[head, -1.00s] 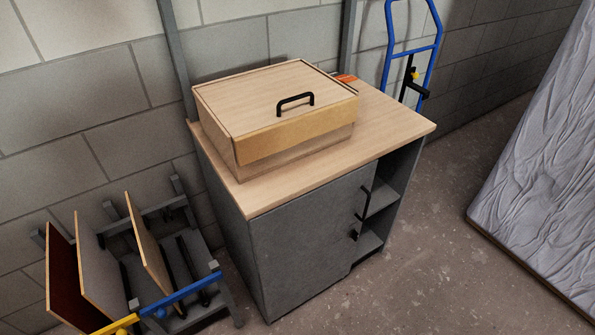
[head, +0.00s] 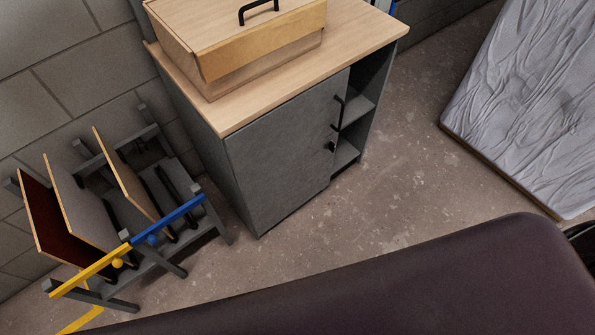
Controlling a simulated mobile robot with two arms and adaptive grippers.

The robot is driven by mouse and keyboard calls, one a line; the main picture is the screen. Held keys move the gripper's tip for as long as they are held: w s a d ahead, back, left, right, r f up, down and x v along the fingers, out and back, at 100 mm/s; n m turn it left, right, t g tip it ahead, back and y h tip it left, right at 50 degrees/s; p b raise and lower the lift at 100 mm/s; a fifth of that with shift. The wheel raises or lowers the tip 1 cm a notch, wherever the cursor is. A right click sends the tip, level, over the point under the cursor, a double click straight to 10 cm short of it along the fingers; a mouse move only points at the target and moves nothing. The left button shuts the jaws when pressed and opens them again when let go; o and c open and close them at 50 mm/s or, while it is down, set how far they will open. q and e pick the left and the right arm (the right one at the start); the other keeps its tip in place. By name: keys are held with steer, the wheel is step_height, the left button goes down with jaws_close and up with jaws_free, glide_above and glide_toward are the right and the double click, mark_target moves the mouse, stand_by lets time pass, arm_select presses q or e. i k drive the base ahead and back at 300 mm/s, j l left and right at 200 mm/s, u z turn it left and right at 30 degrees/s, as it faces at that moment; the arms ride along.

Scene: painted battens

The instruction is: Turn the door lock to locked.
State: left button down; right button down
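The grey cabinet door (head: 281,155) is in the head view, on the front of a cabinet with a light wood top (head: 365,32). The door looks shut. A black bar handle (head: 339,113) stands upright near its right edge. Just below the handle is a small black door lock knob (head: 331,147). It is too small to tell which way it is turned. Neither of my grippers is in view.
A wooden box (head: 240,50) with a black handle sits on the cabinet top. Open shelves (head: 358,108) are right of the door. A rack with upright boards (head: 126,187) and blue and yellow bars stands left. A wrapped slab (head: 530,100) leans at right. Floor before the cabinet is clear.

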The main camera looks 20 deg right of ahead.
mark_target(330, 145)
steer(key=i+l, duration=0.1)
steer(key=l, duration=0.75)
steer(key=i+l+u, duration=0.15)
steer(key=l, duration=0.7)
steer(key=k, duration=0.05)
